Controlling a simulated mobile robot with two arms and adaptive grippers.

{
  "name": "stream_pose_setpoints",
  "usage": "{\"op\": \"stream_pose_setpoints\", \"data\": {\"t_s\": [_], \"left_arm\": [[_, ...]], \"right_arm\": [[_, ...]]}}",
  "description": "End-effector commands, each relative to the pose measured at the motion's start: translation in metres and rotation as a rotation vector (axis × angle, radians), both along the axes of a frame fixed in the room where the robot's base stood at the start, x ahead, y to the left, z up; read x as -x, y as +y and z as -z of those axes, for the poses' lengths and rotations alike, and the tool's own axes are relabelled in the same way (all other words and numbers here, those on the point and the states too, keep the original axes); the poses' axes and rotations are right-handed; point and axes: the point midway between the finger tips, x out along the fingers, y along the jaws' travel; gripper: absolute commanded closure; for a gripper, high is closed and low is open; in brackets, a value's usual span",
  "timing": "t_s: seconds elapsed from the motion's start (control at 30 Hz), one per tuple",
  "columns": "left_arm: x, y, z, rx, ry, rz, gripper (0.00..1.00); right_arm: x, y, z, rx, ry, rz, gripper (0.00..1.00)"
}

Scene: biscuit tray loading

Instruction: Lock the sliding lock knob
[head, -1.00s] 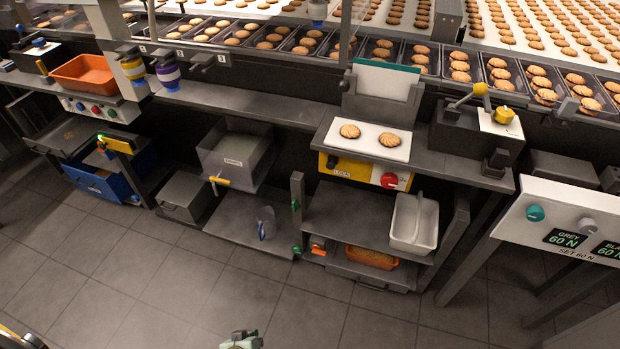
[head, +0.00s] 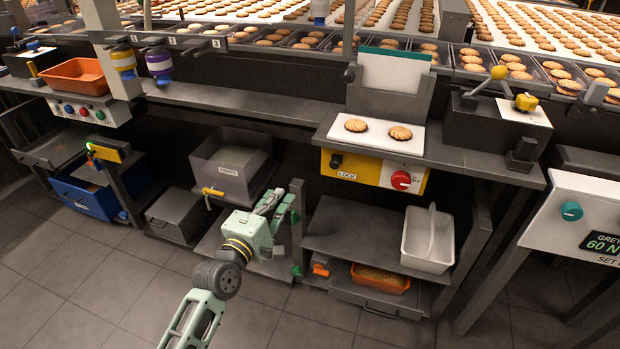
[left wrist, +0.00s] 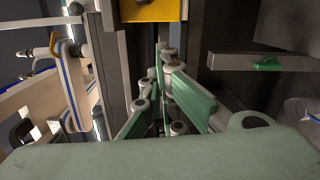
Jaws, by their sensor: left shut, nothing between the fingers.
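The sliding lock knob appears to be the black knob (head: 336,161) on the yellow panel (head: 365,171), just above the LOCK label, under a plate with two biscuits. A red knob (head: 401,180) is on the white part to its right. My left gripper (head: 276,199) is shut and empty, below and left of the panel, apart from it and near a grey post. In the left wrist view the green fingers (left wrist: 168,62) are together, with part of a yellow surface (left wrist: 150,10) above them. The lock knob is not visible there. My right gripper is not in view.
A grey post (head: 297,222) stands close beside my left gripper. A white bin (head: 428,238) is on the shelf (head: 350,235) below the panel, and an orange tray (head: 380,279) sits lower. A grey box (head: 230,165) is to the left. Floor in front is clear.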

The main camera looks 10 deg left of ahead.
Motion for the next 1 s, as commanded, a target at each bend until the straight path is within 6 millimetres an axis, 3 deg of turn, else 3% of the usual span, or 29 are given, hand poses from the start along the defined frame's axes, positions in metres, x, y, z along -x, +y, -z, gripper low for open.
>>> {"op": "stream_pose_setpoints", "data": {"t_s": [0.2,0.57,0.77,1.0], "left_arm": [[0.000,-0.001,-0.016,0.048,-0.031,0.006,1.00],[-0.005,-0.001,-0.016,0.045,-0.030,0.005,1.00],[-0.032,-0.006,-0.016,0.046,-0.032,0.006,1.00],[-0.082,-0.017,-0.017,0.045,-0.032,0.006,1.00]], "right_arm": [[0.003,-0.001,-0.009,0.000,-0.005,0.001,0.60],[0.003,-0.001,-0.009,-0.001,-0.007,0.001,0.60],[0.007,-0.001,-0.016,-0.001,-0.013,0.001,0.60],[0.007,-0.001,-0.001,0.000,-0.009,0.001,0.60]]}}
